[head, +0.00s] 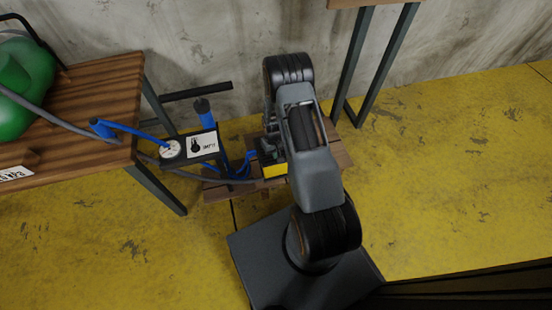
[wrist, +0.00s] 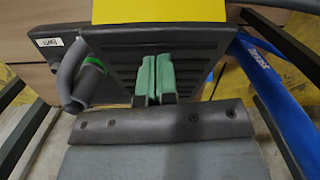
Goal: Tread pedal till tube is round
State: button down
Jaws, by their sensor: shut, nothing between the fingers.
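In the wrist view my gripper (wrist: 155,80) is shut and empty, its green fingertips side by side. It is over the black ribbed pedal (wrist: 120,60), which has a yellow part (wrist: 160,10) at its far edge. I cannot tell whether the fingers touch the pedal. In the head view a yellow piece of the pedal unit (head: 275,171) shows beside my arm, which hides the rest and my gripper. The green tube (head: 25,85) lies on the wooden bench at the left, cut off by the frame edge. It looks bulging; its full shape is hidden.
A round white gauge (head: 171,149) sits beside a labelled plate (head: 202,145). Blue hoses (head: 135,130) and a grey hose (head: 80,125) run near the wooden bench (head: 108,90). The pedal unit is on wooden slats (head: 217,191). Yellow floor (head: 450,180) is clear at right.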

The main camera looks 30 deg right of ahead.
jog(key=shift+f+b, duration=1.8)
jog(key=shift+f, duration=0.45)
jog(key=shift+w+r+b, duration=0.2)
jog(key=shift+w+r, duration=0.1)
jog(key=shift+w, duration=0.5)
jog(key=shift+w+r+b, duration=0.15)
jog(key=shift+w+r, duration=0.1)
jog(key=shift+w, duration=0.5)
jog(key=shift+r, duration=0.1)
notch_tip(320, 180, up, 14)
jog(key=w+p, duration=0.1)
jog(key=p, duration=0.4)
jog(key=shift+w+f, duration=0.15)
jog(key=shift+f, duration=0.05)
